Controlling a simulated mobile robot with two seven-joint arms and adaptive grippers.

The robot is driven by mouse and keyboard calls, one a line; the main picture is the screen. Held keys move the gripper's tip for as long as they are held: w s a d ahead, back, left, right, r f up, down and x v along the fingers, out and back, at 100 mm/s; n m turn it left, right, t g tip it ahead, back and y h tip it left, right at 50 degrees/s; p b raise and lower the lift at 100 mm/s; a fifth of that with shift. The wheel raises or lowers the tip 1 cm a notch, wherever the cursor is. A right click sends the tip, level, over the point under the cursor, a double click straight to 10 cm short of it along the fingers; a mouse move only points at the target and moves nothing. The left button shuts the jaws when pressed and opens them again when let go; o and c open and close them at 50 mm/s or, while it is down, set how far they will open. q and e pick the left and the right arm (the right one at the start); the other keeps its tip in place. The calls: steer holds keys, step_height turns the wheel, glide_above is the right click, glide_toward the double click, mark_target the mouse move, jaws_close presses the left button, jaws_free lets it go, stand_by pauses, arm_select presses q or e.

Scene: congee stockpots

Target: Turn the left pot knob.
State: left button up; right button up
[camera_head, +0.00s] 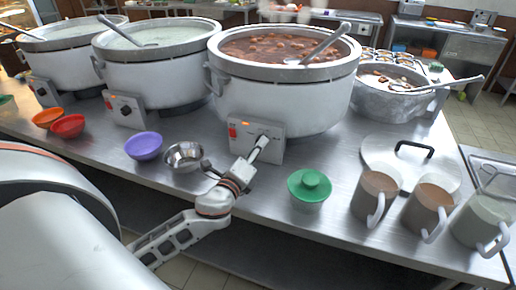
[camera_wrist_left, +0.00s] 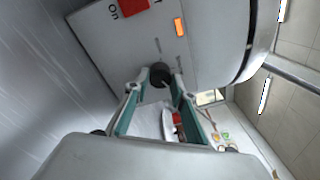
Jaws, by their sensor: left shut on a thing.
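My left gripper (camera_head: 257,149) reaches up to the grey control box (camera_head: 273,154) on the front of the bean-filled pot (camera_head: 285,98). In the left wrist view, a round black knob (camera_wrist_left: 160,73) sits on this box between the two fingertips. My left gripper (camera_wrist_left: 157,83) is shut on the knob. In the head view the gripper hides the knob. The box has a red switch and a lit orange lamp. Two more white pots, the middle pot (camera_head: 160,75) and the far-left pot (camera_head: 65,65), have similar boxes. My right gripper is not in view.
A small metal bowl (camera_head: 184,156) and a purple bowl (camera_head: 144,146) stand left of my gripper. The steel counter's front edge runs below.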

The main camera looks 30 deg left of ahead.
arm_select(q)
steer(key=n, duration=0.3)
steer(key=shift+f+n, duration=0.1)
steer(key=shift+n, duration=0.2)
steer(key=n, duration=0.2)
steer(key=shift+n+t, duration=0.3)
steer(key=shift+n, duration=0.1)
steer(key=n, duration=0.3)
steer(key=shift+n+y, duration=0.3)
steer(key=shift+y, duration=0.1)
steer(key=shift+n+p, duration=0.55)
steer(key=shift+n, duration=1.05)
steer(key=o, duration=1.1)
